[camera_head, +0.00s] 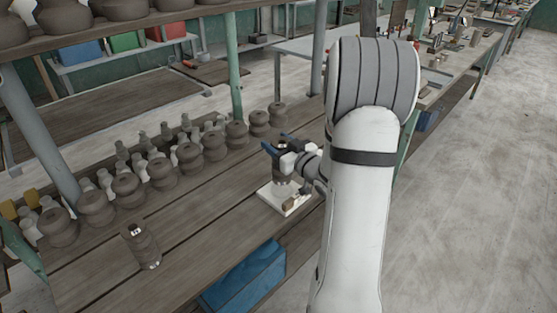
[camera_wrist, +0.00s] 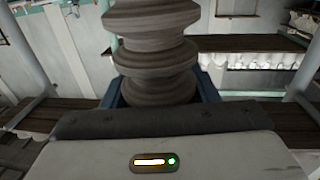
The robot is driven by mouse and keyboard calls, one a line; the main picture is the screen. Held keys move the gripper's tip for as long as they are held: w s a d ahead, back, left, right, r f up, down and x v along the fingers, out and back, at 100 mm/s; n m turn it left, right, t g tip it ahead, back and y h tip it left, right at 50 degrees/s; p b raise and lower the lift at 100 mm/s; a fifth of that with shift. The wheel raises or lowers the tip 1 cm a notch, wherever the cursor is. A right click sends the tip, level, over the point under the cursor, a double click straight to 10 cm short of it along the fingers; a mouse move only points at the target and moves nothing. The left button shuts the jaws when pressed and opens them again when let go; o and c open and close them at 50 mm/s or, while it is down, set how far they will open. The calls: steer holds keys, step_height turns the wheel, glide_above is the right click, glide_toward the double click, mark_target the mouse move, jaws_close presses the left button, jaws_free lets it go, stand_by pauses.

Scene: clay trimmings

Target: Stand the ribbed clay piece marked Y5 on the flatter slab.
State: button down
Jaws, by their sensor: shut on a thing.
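My gripper (camera_head: 277,147) is shut on a dark, ribbed clay piece (camera_wrist: 155,55). In the wrist view the piece stands upright between the blue fingers, its ribs stacked one above another. In the head view the gripper and piece are over a pale, flat slab (camera_head: 268,195) near the bench's front edge. My gripper and arm partly hide the piece, and I cannot tell whether its bottom touches the slab. No Y5 mark is readable on it.
A small brown block (camera_head: 289,203) is at the slab's front edge. Several round dark pots (camera_head: 163,174) and smaller pale bottles line the back of the bench (camera_head: 200,222). A green post (camera_head: 234,70) rises behind. A blue crate (camera_head: 245,280) sits below the bench.

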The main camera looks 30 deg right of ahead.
steer(key=shift+f, duration=2.1)
steer(key=shift+f+b, duration=0.25)
steer(key=shift+b, duration=0.05)
steer(key=c, duration=0.5)
jaws_free()
steer(key=shift+r, duration=0.2)
